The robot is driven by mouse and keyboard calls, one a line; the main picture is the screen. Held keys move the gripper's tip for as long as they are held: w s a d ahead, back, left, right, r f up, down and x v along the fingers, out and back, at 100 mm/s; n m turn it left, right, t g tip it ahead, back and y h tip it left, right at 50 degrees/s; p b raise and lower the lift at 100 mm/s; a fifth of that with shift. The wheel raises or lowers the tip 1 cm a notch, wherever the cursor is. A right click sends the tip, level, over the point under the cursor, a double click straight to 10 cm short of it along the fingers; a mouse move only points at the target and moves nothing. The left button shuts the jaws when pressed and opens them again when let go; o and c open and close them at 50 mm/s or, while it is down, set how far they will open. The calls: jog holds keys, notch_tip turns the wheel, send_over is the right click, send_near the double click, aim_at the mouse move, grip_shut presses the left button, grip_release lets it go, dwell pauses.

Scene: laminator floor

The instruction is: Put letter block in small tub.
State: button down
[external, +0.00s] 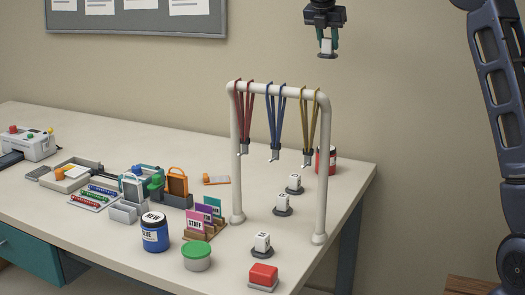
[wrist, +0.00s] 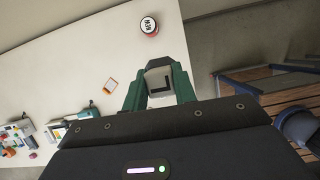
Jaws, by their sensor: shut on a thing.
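My gripper (external: 327,44) is high above the table, over and behind the white rack. It is shut on a small white block (external: 327,47) with a dark underside. In the wrist view the block (wrist: 160,82) sits between the green fingers of my gripper (wrist: 160,92); any letter on it cannot be read. A small pale tub with a green lid (external: 197,255) stands at the table's front. Other white blocks stand on dark round bases: one at the front (external: 262,242), two under the rack (external: 283,200) (external: 294,181).
The white rack (external: 323,180) carries red, blue and yellow straps. A blue jar (external: 155,236), card holder (external: 205,225) and red button box (external: 263,274) stand nearby. A red can (external: 326,160) is behind the rack.

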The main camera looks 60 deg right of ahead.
jog(key=w+a+n+t, duration=0.1)
jog(key=w+a, duration=0.2)
jog(key=a, duration=0.3)
jog(key=w+a+n, duration=0.1)
jog(key=w+a, duration=0.3)
jog(key=a, duration=0.1)
jog(key=n+t+y, duration=0.1)
jog(key=n+t, duration=0.1)
jog(key=n, duration=0.5)
send_over(194, 244)
jog(key=s, duration=0.1)
jog(key=f, duration=1.2)
jog(key=a+f, duration=0.1)
jog(key=f, duration=2.5)
jog(key=shift+s+a, duration=0.2)
jog(key=shift+f, duration=0.15)
jog(key=c, duration=1.3)
grip_release()
jog(key=shift+c, duration=0.2)
jog(key=shift+o, duration=1.1)
